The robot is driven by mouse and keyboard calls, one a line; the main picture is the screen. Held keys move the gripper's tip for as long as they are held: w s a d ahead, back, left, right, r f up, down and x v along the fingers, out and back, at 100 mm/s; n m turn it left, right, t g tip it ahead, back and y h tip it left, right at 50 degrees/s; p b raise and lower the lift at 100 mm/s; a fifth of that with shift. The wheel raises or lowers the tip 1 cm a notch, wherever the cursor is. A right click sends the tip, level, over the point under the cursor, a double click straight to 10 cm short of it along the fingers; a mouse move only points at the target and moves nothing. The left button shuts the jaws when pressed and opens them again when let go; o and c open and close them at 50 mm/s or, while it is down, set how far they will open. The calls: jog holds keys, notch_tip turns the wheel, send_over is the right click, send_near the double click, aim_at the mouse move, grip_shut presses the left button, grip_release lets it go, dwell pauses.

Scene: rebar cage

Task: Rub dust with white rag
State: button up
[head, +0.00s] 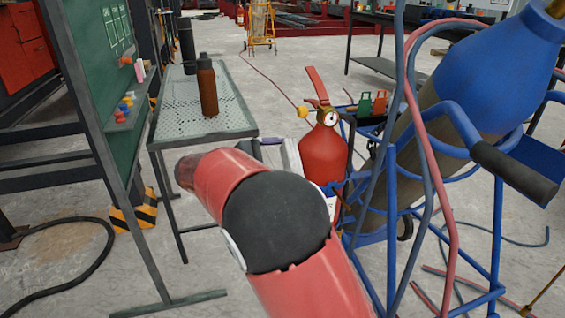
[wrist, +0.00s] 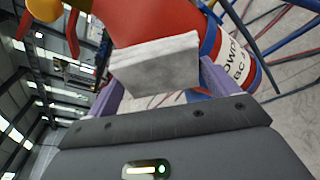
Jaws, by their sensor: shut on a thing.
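My gripper (wrist: 160,82) is shut on the white rag (wrist: 156,64), a pale grey-white block held between its two purple fingers. In the head view the rag (head: 291,154) shows just left of a red fire extinguisher (head: 323,157), partly hidden by my red arm. The extinguisher also fills the upper middle of the wrist view (wrist: 140,22), right behind the rag. I cannot tell whether the rag touches it.
A blue cylinder trolley (head: 480,160) with a large blue gas cylinder (head: 494,68) and hoses stands close on the right. A metal table (head: 190,122) with a brown bottle (head: 207,85) is on the left, beside a green board (head: 95,60). A black hose lies on the floor (head: 85,262).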

jog(key=shift+w+a+r+p, duration=0.1)
jog(key=shift+w+a+p, duration=0.1)
jog(key=shift+w+p, duration=0.45)
jog(key=shift+w+a+p, duration=0.15)
jog(key=shift+w+p, duration=0.25)
jog(key=shift+w, duration=0.3)
jog(key=s+d+b, duration=0.1)
jog(key=s+d, duration=0.1)
jog(key=s, duration=0.4)
jog(key=shift+s+b, duration=0.15)
jog(key=shift+b, duration=0.15)
jog(key=s+a+p, duration=0.1)
jog(key=a, duration=0.4)
jog(key=shift+s+a+p, duration=0.3)
jog(key=shift+a, duration=0.1)
